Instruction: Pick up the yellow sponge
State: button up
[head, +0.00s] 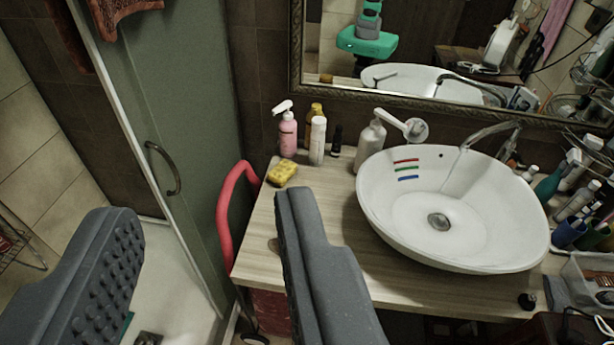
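The yellow sponge (282,173) lies on the left end of the wooden counter, near its left edge and in front of the bottles. My gripper (205,225) shows as two grey fingers set wide apart, with nothing between them. The left finger has a studded inner pad. The right finger covers part of the counter, and its tip is just below the sponge in the picture. The sponge is fully visible and apart from the fingers in the picture.
A pink spray bottle (288,134), a white bottle (318,141) and other bottles stand behind the sponge. A white vessel basin (385,210) is to the right. A red curved rail (226,215) stands at the counter's left edge, beside a glass shower door (190,120).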

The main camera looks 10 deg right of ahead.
aim_at(283, 171)
jog(key=z, duration=0.2)
jog(key=i, duration=1)
jog(key=z, duration=0.05)
jog(key=k, duration=0.95)
jog(key=u, duration=0.3)
jog(key=i, duration=1.4)
jog(key=z, duration=0.7)
